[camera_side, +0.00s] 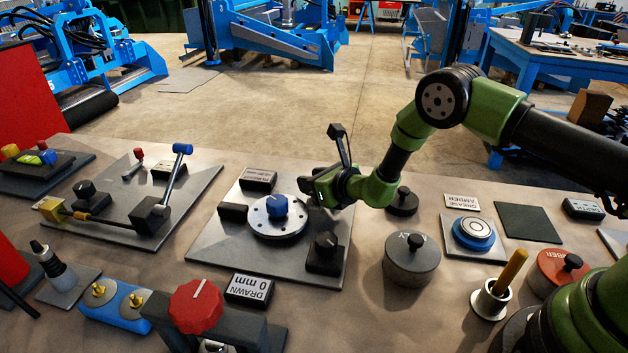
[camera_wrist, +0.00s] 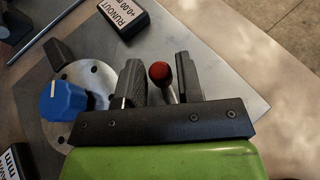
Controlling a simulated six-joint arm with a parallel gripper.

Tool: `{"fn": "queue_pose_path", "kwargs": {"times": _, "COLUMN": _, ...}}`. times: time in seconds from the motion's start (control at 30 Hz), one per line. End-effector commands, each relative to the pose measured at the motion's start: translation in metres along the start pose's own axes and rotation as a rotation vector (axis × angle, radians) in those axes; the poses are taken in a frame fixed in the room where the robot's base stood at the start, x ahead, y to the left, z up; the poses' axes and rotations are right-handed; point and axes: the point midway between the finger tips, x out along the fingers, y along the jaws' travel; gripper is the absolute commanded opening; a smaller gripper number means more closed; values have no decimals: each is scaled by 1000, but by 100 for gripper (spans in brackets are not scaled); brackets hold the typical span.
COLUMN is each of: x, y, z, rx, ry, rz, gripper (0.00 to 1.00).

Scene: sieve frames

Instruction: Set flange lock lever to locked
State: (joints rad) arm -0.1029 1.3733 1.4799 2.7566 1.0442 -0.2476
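A small lever with a red ball tip (camera_wrist: 160,72) stands between my gripper's two fingers in the wrist view; which lock position it is in cannot be told. My gripper (camera_wrist: 160,62) is open around it, with a gap visible at the right finger. In the side view my gripper (camera_side: 308,190) is low over the right rear of the grey flange plate (camera_side: 208,243) and hides this lever. The round drilled flange (camera_side: 262,230) with a blue knob (camera_side: 277,206) is just left of my gripper. The flange also shows in the wrist view (camera_wrist: 95,75).
A black knob block (camera_side: 325,253) stands at the plate's front right. A runout display (camera_side: 258,179) sits at its back. The left plate holds a blue-tipped lever (camera_side: 182,150) and a small red-tipped lever (camera_side: 139,154). A grey lidded pot (camera_side: 411,262) stands right.

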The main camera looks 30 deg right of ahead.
Motion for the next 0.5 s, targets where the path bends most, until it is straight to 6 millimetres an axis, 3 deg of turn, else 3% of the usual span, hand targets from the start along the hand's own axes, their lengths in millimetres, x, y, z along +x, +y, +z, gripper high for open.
{"fn": "queue_pose_path", "kwargs": {"times": 0.27, "x": -14, "y": 0, "z": -1, "rx": 0, "ry": 4, "rz": 1, "gripper": 33}}
{"fn": "queue_pose_path", "kwargs": {"times": 0.5, "x": -51, "y": 0, "z": 0, "rx": 1, "ry": 4, "rz": -1, "gripper": 33}}
